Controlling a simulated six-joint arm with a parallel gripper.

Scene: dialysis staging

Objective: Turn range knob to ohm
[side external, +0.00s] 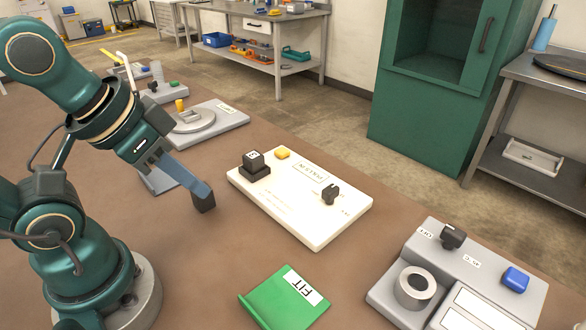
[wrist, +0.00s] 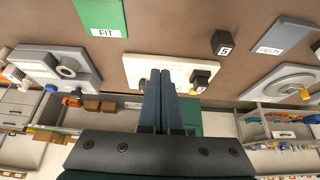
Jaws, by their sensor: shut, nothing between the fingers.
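A black knob (side external: 330,193) stands on the cream panel (side external: 300,228); lettering beside it is too small to read. I cannot tell which is the range knob, and no ohm mark is legible. My gripper (wrist: 160,72) is shut and empty. In the side view it is left of the cream panel, apart from both knobs. In the wrist view its fingers cover part of the cream panel (wrist: 133,72).
A dark cube marked 5 (wrist: 224,42) is on the table. A black block (side external: 255,170) and yellow button (side external: 283,153) are on the cream panel. A green FIT piece (side external: 275,305) lies in front. A grey turntable device (side external: 225,118) stands behind.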

